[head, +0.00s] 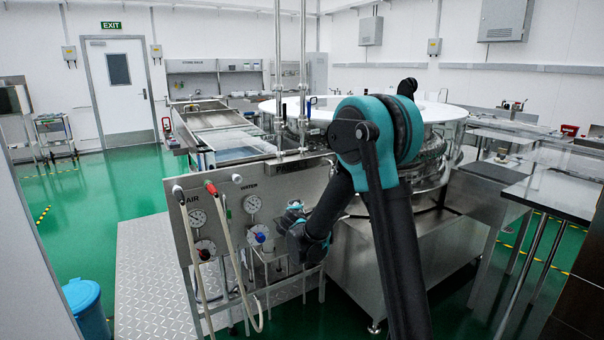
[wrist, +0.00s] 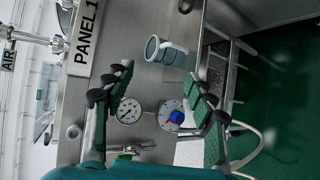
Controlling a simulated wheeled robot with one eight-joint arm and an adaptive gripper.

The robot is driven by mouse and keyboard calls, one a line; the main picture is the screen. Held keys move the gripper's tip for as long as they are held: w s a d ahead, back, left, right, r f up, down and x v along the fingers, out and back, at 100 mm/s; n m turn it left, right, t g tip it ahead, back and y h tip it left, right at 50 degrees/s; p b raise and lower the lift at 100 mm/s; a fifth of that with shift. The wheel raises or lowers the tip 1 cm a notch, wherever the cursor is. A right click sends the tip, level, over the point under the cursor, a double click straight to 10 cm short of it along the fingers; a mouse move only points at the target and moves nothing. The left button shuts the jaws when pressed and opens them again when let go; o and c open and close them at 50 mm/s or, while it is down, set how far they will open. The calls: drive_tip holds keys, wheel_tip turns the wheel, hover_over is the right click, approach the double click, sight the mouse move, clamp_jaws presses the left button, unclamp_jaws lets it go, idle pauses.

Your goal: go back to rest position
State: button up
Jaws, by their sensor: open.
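Hoses (head: 240,270) hang from the panel front. The large round washer (head: 440,150) stands behind my arm. A steel table (head: 560,190) is at right, a blue bin (head: 87,305) at lower left. Green floor (head: 75,210) is open at left.

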drive_tip(key=s+d+f+m+g+h, duration=0.2)
drive_tip(key=s+d+m+g, duration=0.3)
drive_tip(key=s+d+m, duration=0.85)
drive_tip(key=s+d+f+m+g+y, duration=0.1)
drive_tip(key=s+d+f+m, duration=0.1)
drive_tip(key=s, duration=0.7)
drive_tip(key=s+d+f+m+g+y, duration=0.1)
drive_tip(key=s+d+f+m+g, duration=0.1)
drive_tip(key=s, duration=0.6)
drive_tip(key=s+d+f+m+g+y, duration=0.1)
drive_tip(key=s+d+f+m, duration=0.1)
drive_tip(key=s, duration=0.7)
drive_tip(key=shift+s+d+f+g, duration=0.3)
drive_tip(key=shift+f, duration=0.45)
